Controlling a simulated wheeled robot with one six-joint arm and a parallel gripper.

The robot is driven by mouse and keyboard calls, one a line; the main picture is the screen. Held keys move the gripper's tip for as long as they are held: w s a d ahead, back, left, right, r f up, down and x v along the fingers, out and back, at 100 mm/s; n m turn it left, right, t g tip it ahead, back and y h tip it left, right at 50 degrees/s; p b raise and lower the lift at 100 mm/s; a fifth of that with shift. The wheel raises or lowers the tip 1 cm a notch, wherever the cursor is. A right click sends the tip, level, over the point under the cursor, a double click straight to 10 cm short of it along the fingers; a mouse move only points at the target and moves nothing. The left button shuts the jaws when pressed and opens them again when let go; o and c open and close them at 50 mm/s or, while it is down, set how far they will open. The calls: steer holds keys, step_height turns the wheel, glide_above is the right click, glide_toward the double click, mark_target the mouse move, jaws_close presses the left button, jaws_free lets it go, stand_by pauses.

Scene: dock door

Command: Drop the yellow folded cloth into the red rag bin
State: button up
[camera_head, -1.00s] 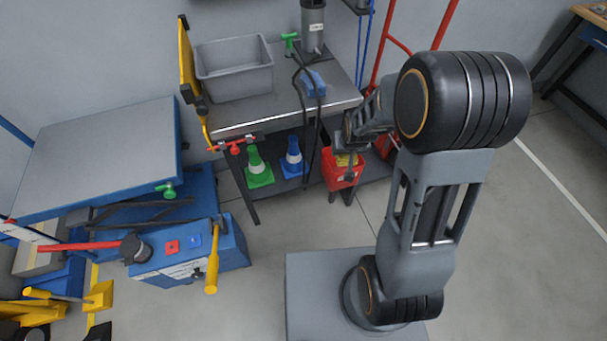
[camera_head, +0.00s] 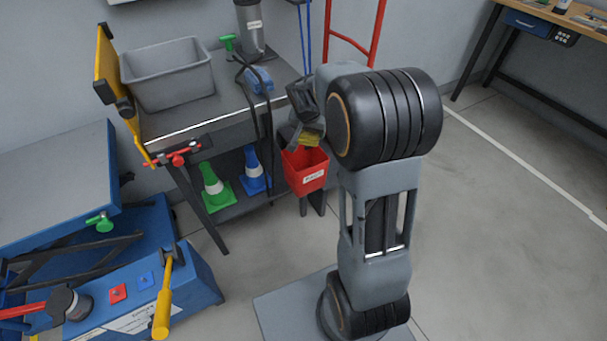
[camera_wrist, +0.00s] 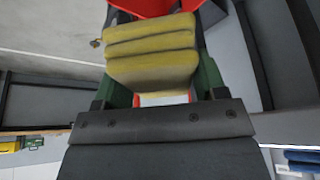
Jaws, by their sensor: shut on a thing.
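The yellow folded cloth (camera_wrist: 150,52) sits between the two green fingers of my gripper (camera_wrist: 158,88) in the wrist view. My gripper is shut on it. In the head view the cloth (camera_head: 310,139) shows as a small yellow patch below my wrist, at the upper edge of the red rag bin (camera_head: 305,174). The bin has a white label and stands at the right end of the steel bench. Part of its red wall (camera_wrist: 226,38) shows beyond the cloth in the wrist view. My arm hides part of the bin's surroundings, and the exact height of the cloth over it is unclear.
The steel bench (camera_head: 212,128) holds a grey tub (camera_head: 168,88), a grey cylinder (camera_head: 250,30) and a blue item (camera_head: 258,80). Green (camera_head: 215,187) and blue (camera_head: 254,172) cones stand below. A red hand-truck frame (camera_head: 376,32) is behind. Floor at right is clear.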

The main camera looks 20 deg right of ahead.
step_height(320, 180, down, 5)
steer(key=b, duration=0.3)
steer(key=o, duration=1)
steer(key=p+v, duration=0.4)
steer(key=v, duration=1)
